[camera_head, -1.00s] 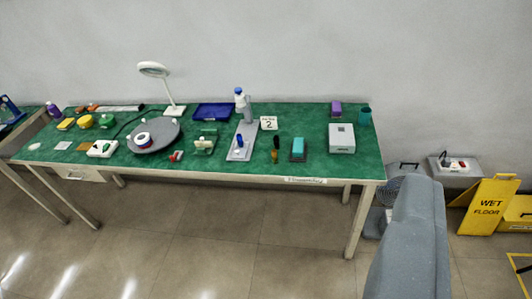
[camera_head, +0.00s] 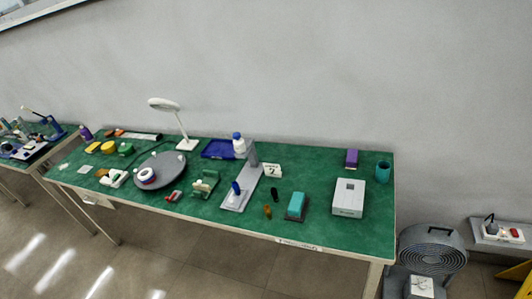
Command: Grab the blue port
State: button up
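No part is plainly a port at this distance. A small dark blue part (camera_head: 236,187) stands on the flat base of a grey stand (camera_head: 254,158) in the middle of the green table. A white bottle with a blue cap (camera_head: 238,143) is beside the upright of that stand. An open blue tray (camera_head: 217,150) lies to its left. My gripper is not in view, so its state does not show.
The green table (camera_head: 330,235) also holds a white lamp (camera_head: 164,104), a grey round turntable (camera_head: 172,175), a teal-topped block (camera_head: 296,206) and a light grey box (camera_head: 349,197). A fan (camera_head: 432,252) stands on the floor at right. Open floor lies in front.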

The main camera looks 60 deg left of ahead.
aim_at(235, 185)
jog(key=u, duration=0.35)
jog(key=i, duration=1.3)
jog(key=u, duration=0.8)
